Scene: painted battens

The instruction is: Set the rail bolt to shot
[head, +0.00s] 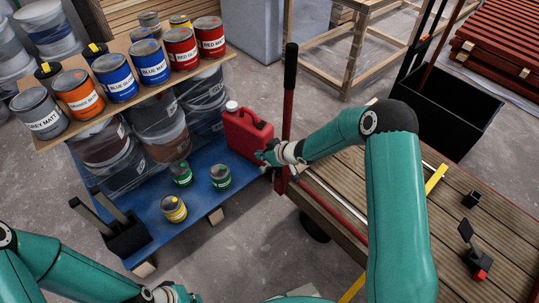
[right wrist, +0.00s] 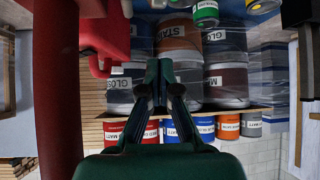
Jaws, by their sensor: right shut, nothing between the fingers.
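I cannot make out for certain which part is the rail bolt. A red bar (head: 335,209) runs along the near left edge of the wooden-topped bench (head: 405,208), with a pale metal rod beside it. A black fitting with a red end (head: 478,272) stands on the bench top at the right. My right gripper (head: 264,156) is shut and empty, just beside the red jerrycan (head: 243,130) and left of the bench. Its closed fingers show in the right wrist view (right wrist: 161,90). My left gripper (head: 172,293) is only partly seen at the bottom edge; its fingers are unclear.
A red post with a black grip (head: 290,85) stands close to my right gripper. Paint tins crowd the shelf (head: 215,70), with wrapped tubs below. Several small tins stand on the blue pallet (head: 200,237). A black bin (head: 440,115) is behind the bench.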

